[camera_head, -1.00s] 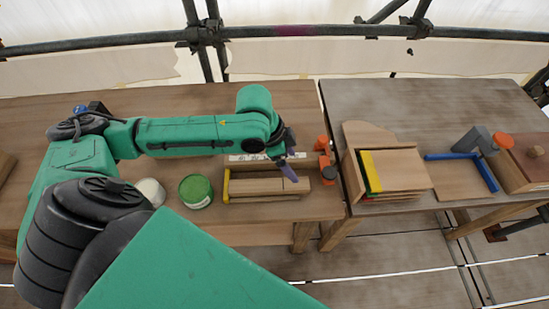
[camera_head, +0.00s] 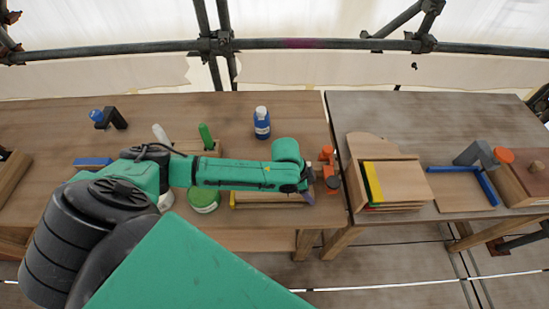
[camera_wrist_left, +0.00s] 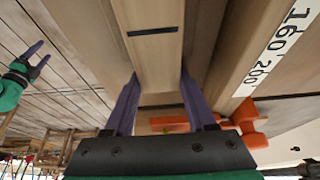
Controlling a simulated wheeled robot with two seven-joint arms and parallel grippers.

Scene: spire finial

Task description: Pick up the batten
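The batten (camera_wrist_left: 150,55) is a pale wooden bar with a dark stripe across its upper face, seen from close in the left wrist view. It lies in a wooden holder with a yellow end (camera_head: 232,200), mostly hidden under my arm in the head view. My left gripper (camera_wrist_left: 160,85) has its two purple fingers on either side of the batten near its end. Whether they touch its sides cannot be told. It also shows in the head view (camera_head: 307,196). My right gripper (camera_wrist_left: 38,60) is open and empty, far off at the left of the left wrist view.
An orange clamp (camera_head: 328,165) stands right of the holder, and a green tin (camera_head: 203,198) stands left. A blue bottle (camera_head: 262,123) stands behind my arm. A wooden box (camera_head: 400,182) sits on the second table. A marked ruler strip (camera_wrist_left: 280,45) lies beside the batten.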

